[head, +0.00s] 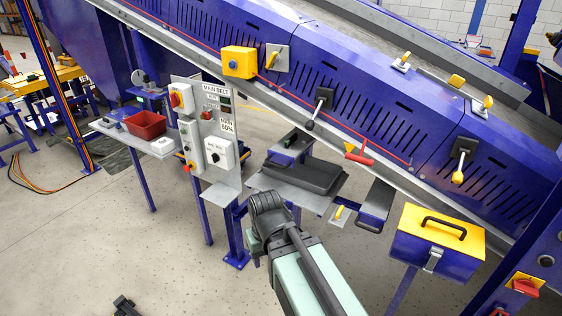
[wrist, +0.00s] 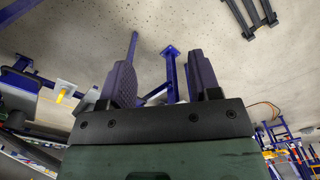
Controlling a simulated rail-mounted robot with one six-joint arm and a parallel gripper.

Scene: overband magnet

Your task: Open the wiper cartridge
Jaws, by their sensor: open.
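No part is labelled as the wiper cartridge. A narrow blue unit with a black handle (head: 375,206) sticks out below the conveyor and may be it. Beside it, on a grey plate, is a yellow lever (head: 340,212); what looks like the same lever shows in the wrist view (wrist: 62,94), at the left. My gripper (wrist: 160,62) is open, with nothing between its two dark fingers. In the head view my arm reaches up from the bottom to below the black slab, left of the blue unit; the fingers cannot be made out there.
A black slab (head: 306,174) lies on a grey shelf under the conveyor. The MAIN BELT control panel (head: 209,135) stands left of my arm. A red bin (head: 146,124) sits on a side table. A blue box with a yellow lid (head: 437,246) is at the right. Floor at lower left is mostly clear.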

